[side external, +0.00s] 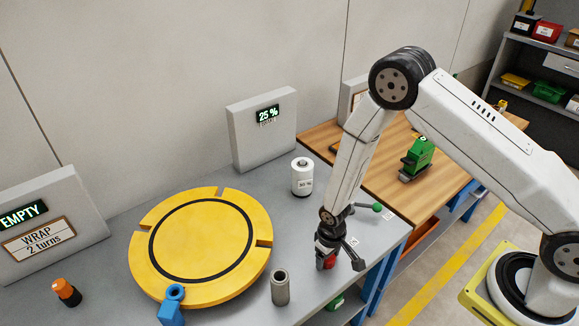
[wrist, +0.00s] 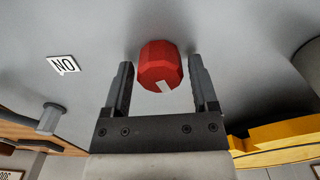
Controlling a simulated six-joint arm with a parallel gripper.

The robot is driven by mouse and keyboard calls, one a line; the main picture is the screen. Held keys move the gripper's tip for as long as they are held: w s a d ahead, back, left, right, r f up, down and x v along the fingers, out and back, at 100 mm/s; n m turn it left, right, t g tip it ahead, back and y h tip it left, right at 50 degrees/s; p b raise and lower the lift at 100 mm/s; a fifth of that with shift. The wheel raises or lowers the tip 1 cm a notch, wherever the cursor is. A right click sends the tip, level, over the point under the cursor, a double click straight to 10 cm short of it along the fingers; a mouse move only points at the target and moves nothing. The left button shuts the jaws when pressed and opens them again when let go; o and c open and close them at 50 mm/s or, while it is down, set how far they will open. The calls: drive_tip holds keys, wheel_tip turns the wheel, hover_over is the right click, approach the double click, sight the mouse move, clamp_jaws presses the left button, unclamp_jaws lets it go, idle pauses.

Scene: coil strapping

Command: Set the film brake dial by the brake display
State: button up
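The brake display (side external: 268,114) is a lit panel on a grey box at the back of the table, reading 25 %. A white cylinder (side external: 303,177) with a black top spot and a % label stands in front of it; its number is too small to read surely. A red faceted knob (wrist: 160,65) with a white mark on its side shows in the wrist view; it also shows in the side view (side external: 328,262), partly hidden by my gripper. My gripper (side external: 340,258) is open above the grey table, with its fingers (wrist: 161,72) apart on either side of the red knob. Whether they touch it is unclear.
A yellow turntable (side external: 180,240) fills the table's left. A grey tube (side external: 280,287), blue part (side external: 173,305) and orange-capped piece (side external: 67,292) stand around it. A green-balled lever (side external: 377,208) is close behind my gripper. A wrap sign (side external: 40,238) stands far left.

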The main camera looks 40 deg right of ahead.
drive_tip(key=shift+o, duration=0.5)
drive_tip(key=shift+r, duration=0.15)
drive_tip(key=shift+r, duration=3.75)
drive_tip(key=shift+r, duration=0.1)
drive_tip(key=shift+d+r, duration=0.1)
drive_tip(key=shift+r, duration=0.2)
drive_tip(key=s+d+r+t, duration=0.1)
drive_tip(key=s+d+r, duration=0.1)
drive_tip(key=r, duration=0.4)
drive_tip(key=s+d+r, duration=0.2)
drive_tip(key=s+r, duration=0.1)
drive_tip(key=r, duration=0.3)
drive_tip(key=s+d+r+m+t, duration=0.1)
drive_tip(key=s+d+r, duration=0.1)
drive_tip(key=r, duration=0.3)
drive_tip(key=shift+s+d+r+t, duration=0.3)
drive_tip(key=shift+s+d+r, duration=0.1)
drive_tip(key=shift+s, duration=0.35)
